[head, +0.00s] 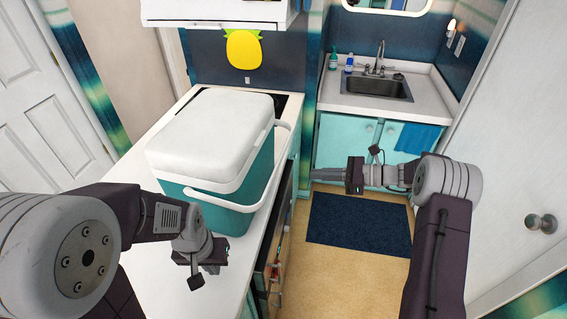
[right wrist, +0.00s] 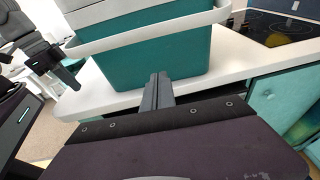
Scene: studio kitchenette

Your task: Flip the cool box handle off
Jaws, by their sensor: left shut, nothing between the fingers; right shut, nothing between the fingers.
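The cool box (head: 225,165) has a white lid and a teal body and stands on the white counter. Its white handle (head: 240,207) is swung out around the side facing my right arm, below the lid. In the right wrist view the handle (right wrist: 145,32) crosses the teal body (right wrist: 150,62). My right gripper (head: 328,174) is shut and empty, to the right of the box and apart from it; its fingers (right wrist: 158,92) point toward the box. My left gripper (right wrist: 68,76) is shut and empty near the box's front; its fingers are hard to see in the head view.
The white counter (head: 115,172) has free room left of the box. A dark cooktop (right wrist: 282,28) lies behind it. An open-looking dark cabinet front is below the counter edge. A sink (head: 376,88) and a blue mat (head: 358,222) are to the right.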

